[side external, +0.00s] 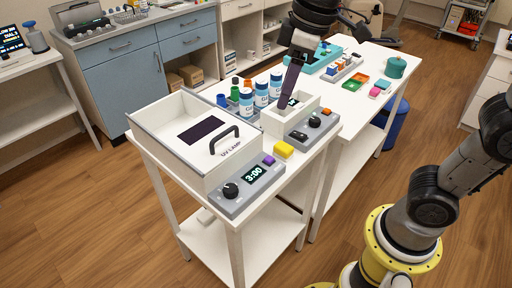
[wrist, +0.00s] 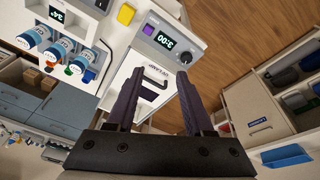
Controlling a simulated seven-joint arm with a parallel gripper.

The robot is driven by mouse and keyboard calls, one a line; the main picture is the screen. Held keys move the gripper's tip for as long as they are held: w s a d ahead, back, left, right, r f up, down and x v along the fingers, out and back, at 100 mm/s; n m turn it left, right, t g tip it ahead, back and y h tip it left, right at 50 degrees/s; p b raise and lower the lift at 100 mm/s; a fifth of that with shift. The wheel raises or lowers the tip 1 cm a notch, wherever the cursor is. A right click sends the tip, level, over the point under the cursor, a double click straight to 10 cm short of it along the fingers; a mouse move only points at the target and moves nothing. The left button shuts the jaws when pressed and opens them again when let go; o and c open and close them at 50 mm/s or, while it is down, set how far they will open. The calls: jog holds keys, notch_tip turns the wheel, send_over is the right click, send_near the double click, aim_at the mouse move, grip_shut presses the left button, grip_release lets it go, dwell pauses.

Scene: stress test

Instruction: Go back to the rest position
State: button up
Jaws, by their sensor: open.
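My gripper (side external: 287,98) points downward in the side external view, its fingertips in front of or over a small open white box unit (side external: 309,126); I cannot tell how high above it they are. In the wrist view the two dark fingers of my gripper (wrist: 159,76) stand well apart with nothing between them. The white UV lamp box (side external: 165,156) stands at the near end of the table, with a black handle (side external: 224,138) and a display reading 3:00 (side external: 256,174). The UV lamp box also shows in the wrist view (wrist: 133,91), beyond the fingers.
Several blue-and-white bottles (side external: 246,104) stand close left of my gripper. A yellow block (side external: 284,149) lies near the table's front edge. A teal tray (side external: 312,66), a green tray (side external: 358,82) and a teal round pot (side external: 396,67) stand farther back. Blue cabinets (side external: 150,72) line the back.

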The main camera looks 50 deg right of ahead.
jog(key=s+d+f+m+t, duration=0.1)
jog(key=s+d+f+m, duration=0.2)
jog(key=s, duration=0.4)
jog(key=s+d+f+m+t, duration=0.1)
jog(key=s+d+f+m, duration=0.2)
jog(key=s, duration=0.3)
jog(key=shift+s+d+f+t+h, duration=0.3)
jog(key=shift+s+d+f+t, duration=0.1)
jog(key=shift+d+f, duration=0.25)
jog(key=shift+r, duration=0.15)
dwell(0.6)
